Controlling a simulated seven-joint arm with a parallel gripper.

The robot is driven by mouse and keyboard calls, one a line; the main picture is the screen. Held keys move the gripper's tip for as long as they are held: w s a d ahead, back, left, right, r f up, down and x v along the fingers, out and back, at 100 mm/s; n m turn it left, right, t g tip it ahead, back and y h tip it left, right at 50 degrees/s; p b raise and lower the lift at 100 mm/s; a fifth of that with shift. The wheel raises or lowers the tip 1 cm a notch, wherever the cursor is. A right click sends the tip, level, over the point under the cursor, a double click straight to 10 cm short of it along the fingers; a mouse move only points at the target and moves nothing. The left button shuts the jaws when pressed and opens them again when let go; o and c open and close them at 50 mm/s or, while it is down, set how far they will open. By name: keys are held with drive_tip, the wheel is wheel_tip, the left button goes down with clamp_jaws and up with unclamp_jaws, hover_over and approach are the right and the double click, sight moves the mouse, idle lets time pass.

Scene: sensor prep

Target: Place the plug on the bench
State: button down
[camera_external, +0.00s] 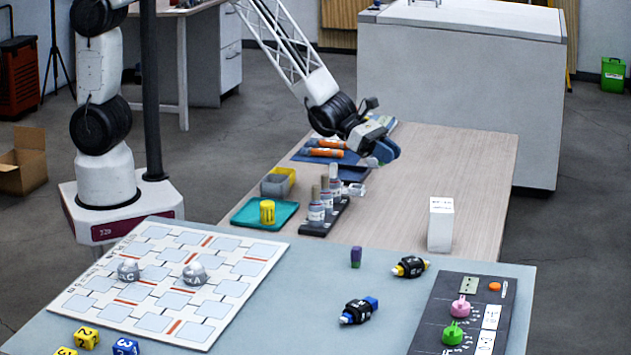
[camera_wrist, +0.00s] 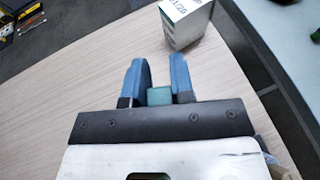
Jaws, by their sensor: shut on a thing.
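My gripper (camera_external: 385,152) is above the wooden-topped bench (camera_external: 475,165), toward its far part in the external view. In the wrist view its two blue fingers (camera_wrist: 158,78) are shut on a small teal block, which looks like the plug (camera_wrist: 159,96). The plug sits low between the fingers, and its lower part is hidden by the dark gripper body. In the external view I cannot make the plug out clearly. The bare wood of the bench (camera_wrist: 85,85) shows under and around the fingers in the wrist view.
A white box (camera_external: 440,224) stands on the wooden top; it also shows beyond the fingers (camera_wrist: 187,24). Bottles in a dark rack (camera_external: 325,212), a teal tray (camera_external: 248,214) and orange tubes (camera_external: 323,152) stand left. The blue-grey table (camera_external: 300,295) holds a board and connectors.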

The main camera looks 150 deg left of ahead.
drive_tip(key=w+d+m+h, duration=0.35)
drive_tip(key=w+d, duration=0.25)
drive_tip(key=d, duration=0.6)
drive_tip(key=w+d+m+h, duration=0.35)
drive_tip(key=w+d, duration=0.25)
drive_tip(key=d, duration=0.6)
drive_tip(key=w+d+m+h, duration=0.3)
drive_tip(key=w+d+h, duration=0.25)
drive_tip(key=d, duration=0.65)
drive_tip(key=shift+t+y, duration=0.4)
drive_tip(key=shift+y, duration=0.05)
drive_tip(key=shift+a+f, duration=0.15)
drive_tip(key=shift+f, duration=1.25)
drive_tip(key=shift+a+f, duration=0.15)
drive_tip(key=shift+f, duration=1.2)
hover_over(343, 295)
drive_tip(key=shift+w+f, duration=0.1)
drive_tip(key=shift+f, duration=0.65)
drive_tip(key=shift+f, duration=1.75)
